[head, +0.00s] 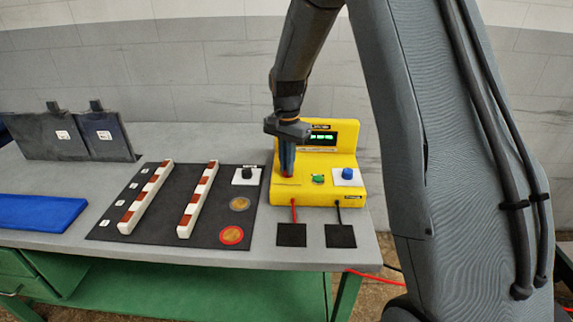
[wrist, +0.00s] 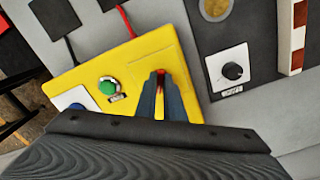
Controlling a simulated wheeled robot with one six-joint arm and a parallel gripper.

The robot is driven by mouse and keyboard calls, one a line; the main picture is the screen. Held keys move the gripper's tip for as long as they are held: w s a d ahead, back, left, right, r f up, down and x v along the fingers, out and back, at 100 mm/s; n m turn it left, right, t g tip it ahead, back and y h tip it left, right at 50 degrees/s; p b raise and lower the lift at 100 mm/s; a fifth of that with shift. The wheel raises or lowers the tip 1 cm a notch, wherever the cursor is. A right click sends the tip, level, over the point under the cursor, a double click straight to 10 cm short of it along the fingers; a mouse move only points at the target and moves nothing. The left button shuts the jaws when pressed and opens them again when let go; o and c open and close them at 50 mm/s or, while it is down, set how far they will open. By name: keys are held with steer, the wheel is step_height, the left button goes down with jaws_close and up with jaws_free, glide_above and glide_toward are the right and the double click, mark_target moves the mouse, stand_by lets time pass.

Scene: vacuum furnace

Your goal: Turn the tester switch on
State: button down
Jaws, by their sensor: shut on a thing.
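The yellow tester (head: 315,194) stands on the right part of the bench, with a small display (head: 322,138) showing green marks on its upright back. My gripper (head: 287,173) points down over the left part of the tester's top. In the wrist view my gripper (wrist: 161,76) is shut on a narrow red piece (wrist: 160,88), which looks like the tester switch. The fingers hide most of it, and I cannot tell its position. A green button (head: 318,179) is to the right of the fingers; it also shows in the wrist view (wrist: 108,87).
A blue knob (head: 347,174) is at the tester's right side. Red and black leads run to two black pads (head: 291,235) in front. A black mat (head: 160,228) with two striped bars and a black knob (head: 247,174) lies to the left. A blue tray (head: 40,213) is farther left.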

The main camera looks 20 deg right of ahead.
steer(key=shift+w+r, duration=0.1)
steer(key=c, duration=1.9)
jaws_free()
steer(key=shift+o, duration=0.2)
steer(key=shift+r+b, duration=1.1)
steer(key=shift+r, duration=2.75)
